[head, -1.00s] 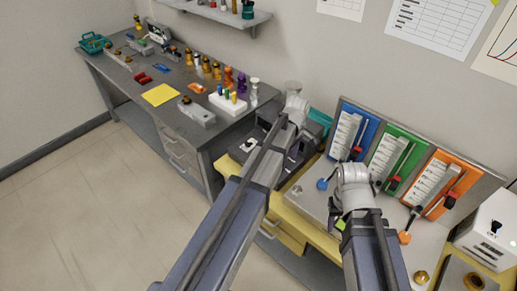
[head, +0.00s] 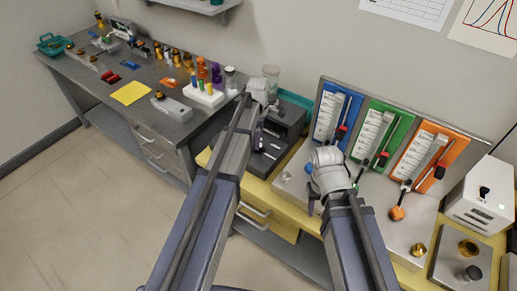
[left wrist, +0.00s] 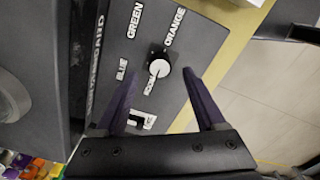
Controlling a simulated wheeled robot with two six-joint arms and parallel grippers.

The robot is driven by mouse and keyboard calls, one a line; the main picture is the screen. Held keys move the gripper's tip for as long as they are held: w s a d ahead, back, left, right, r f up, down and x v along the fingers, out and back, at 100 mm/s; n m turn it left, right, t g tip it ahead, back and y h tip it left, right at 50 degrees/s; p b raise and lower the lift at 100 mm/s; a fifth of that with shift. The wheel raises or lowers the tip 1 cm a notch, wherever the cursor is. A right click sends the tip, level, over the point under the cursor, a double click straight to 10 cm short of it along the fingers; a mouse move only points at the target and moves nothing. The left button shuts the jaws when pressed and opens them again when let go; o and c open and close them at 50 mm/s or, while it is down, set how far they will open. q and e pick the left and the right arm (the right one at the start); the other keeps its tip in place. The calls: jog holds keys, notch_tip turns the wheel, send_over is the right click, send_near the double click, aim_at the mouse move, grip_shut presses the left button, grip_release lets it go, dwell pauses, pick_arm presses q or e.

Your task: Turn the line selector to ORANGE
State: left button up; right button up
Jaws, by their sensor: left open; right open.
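The line selector is a black knob with a pale round face (left wrist: 158,68) on a dark panel (left wrist: 190,45) in the left wrist view. White words BLUE, GREEN and ORANGE stand around it, and another small label lies just below it. Which word the knob points at is hard to tell. My left gripper (left wrist: 162,72) is open, with one dark purple finger on each side of the knob. In the head view a purple finger of it shows by the dark selector box (head: 283,128); my arm hides the knob there. My right gripper (head: 311,200) is mostly hidden by its wrist.
Blue (head: 333,110), green (head: 380,130) and orange (head: 430,160) panels with sliders stand right of the box. A white box (head: 482,195) is at the far right. A grey bench (head: 90,80) with small parts stands at the left.

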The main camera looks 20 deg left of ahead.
pick_arm(q)
notch_tip(320, 180, down, 4)
jog(key=b, duration=0.3)
jog(key=shift+f, duration=0.1)
pick_arm(e)
notch_tip(320, 180, down, 4)
jog(key=shift+f, duration=0.15)
pick_arm(q)
jog(key=shift+c, duration=0.2)
grip_shut()
